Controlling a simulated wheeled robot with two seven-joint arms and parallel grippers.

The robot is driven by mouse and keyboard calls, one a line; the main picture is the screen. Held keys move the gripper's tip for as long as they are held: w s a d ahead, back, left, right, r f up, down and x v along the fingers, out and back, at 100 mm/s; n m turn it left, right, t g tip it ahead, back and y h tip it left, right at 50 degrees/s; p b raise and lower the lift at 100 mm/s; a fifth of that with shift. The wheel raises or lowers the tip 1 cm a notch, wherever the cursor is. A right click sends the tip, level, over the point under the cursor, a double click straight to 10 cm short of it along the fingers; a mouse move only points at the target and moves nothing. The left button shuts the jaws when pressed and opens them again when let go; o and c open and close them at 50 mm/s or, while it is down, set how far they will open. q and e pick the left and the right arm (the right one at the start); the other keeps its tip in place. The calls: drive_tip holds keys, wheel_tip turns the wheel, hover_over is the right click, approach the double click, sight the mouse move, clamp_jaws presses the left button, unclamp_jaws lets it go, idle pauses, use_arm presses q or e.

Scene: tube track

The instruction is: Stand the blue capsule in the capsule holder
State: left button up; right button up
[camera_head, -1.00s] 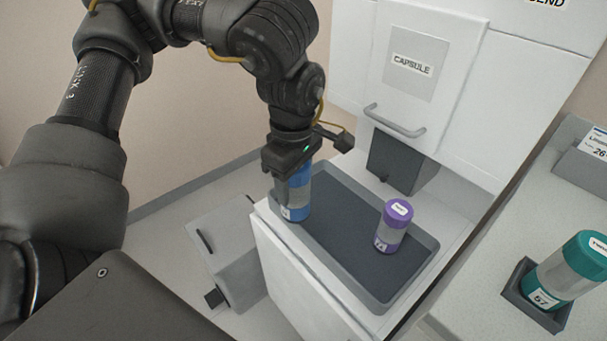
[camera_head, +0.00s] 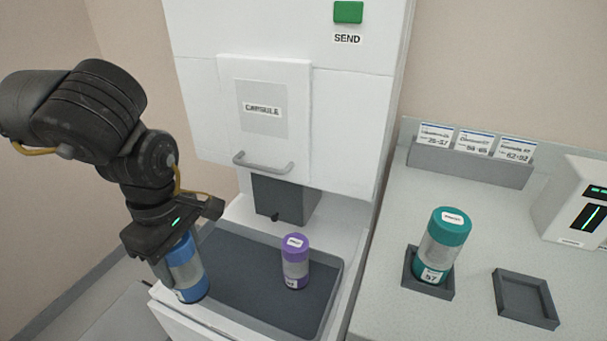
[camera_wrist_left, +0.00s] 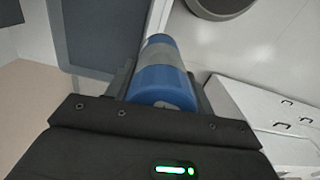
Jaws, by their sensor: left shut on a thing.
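The blue capsule (camera_head: 185,270) is upright at the left end of the grey tray of the tube station. My left gripper (camera_head: 172,262) is shut on it from above; in the left wrist view the blue capsule (camera_wrist_left: 162,75) lies between the fingers. I cannot tell whether its base touches the tray. An empty square dark holder (camera_head: 526,298) sits on the right counter. Beside it, a teal capsule (camera_head: 443,245) stands in another square holder (camera_head: 409,279). My right gripper is not in view.
A purple-capped capsule (camera_head: 296,262) stands in the grey tray (camera_head: 237,293). Behind it is the white station with a CAPSULE door (camera_head: 264,110) and green SEND button (camera_head: 348,12). A card rack (camera_head: 470,165) and a white device (camera_head: 575,205) stand on the counter (camera_head: 390,230).

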use_arm(q)
drive_tip(key=shift+w+d+m, duration=0.15)
drive_tip(key=shift+w+m, duration=0.35)
drive_tip(key=shift+m, duration=0.2)
drive_tip(key=w+m, duration=0.7)
drive_tip(key=m, duration=0.3)
drive_tip(key=shift+s+f, duration=0.15)
